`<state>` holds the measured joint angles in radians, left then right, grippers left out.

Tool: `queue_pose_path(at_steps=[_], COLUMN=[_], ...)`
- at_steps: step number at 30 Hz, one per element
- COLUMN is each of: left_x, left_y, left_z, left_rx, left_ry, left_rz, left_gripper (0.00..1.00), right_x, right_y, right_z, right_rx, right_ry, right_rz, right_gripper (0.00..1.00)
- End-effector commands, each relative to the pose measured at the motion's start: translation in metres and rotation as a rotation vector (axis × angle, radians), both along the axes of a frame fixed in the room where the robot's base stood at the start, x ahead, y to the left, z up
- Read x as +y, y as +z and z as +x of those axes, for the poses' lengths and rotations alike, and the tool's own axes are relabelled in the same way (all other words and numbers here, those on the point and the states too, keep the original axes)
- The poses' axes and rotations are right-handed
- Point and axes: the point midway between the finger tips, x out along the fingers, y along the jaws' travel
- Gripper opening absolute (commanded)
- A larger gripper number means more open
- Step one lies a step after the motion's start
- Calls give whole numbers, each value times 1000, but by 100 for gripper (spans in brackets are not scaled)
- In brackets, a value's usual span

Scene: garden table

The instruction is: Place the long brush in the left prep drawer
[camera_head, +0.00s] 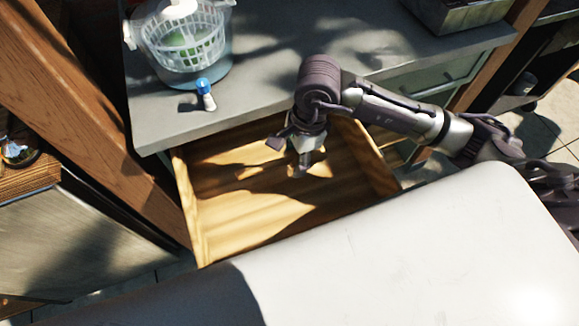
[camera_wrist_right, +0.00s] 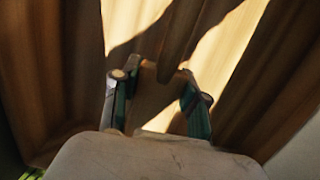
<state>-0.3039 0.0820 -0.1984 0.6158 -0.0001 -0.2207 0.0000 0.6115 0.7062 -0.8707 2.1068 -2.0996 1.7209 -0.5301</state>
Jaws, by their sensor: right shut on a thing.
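The left prep drawer (camera_head: 240,228) is a light wooden drawer, pulled open below the grey counter. My right gripper (camera_head: 304,160) points down into the drawer opening, over its right part. In the right wrist view my right gripper (camera_wrist_right: 160,103) is shut on a brown piece, which I take as the long brush (camera_wrist_right: 150,95). Most of it is hidden between the fingers, and I cannot tell whether it touches the drawer floor. The drawer's wood fills the background there. My left gripper is not in view.
A salad spinner with a white basket (camera_head: 185,40) and a small blue-capped bottle (camera_head: 205,95) stand on the grey counter (camera_head: 270,85). A metal tray (camera_head: 455,14) is at the back right. A wooden post (camera_head: 95,110) rises left of the drawer.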

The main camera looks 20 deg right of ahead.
Motion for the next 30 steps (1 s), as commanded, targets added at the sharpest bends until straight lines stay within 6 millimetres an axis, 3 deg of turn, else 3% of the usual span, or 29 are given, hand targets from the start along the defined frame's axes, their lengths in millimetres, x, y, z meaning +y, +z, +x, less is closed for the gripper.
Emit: queue_pose_path(at_steps=[14, 30], left_x=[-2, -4], left_y=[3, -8], left_z=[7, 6], left_rx=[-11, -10], left_ry=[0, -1], left_rz=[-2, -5], left_gripper=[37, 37], right_x=[0, 0], right_y=[-53, -63], right_z=[0, 0], right_rx=[1, -2], right_ry=[3, 5], right_rz=[0, -1], right_gripper=[0, 0])
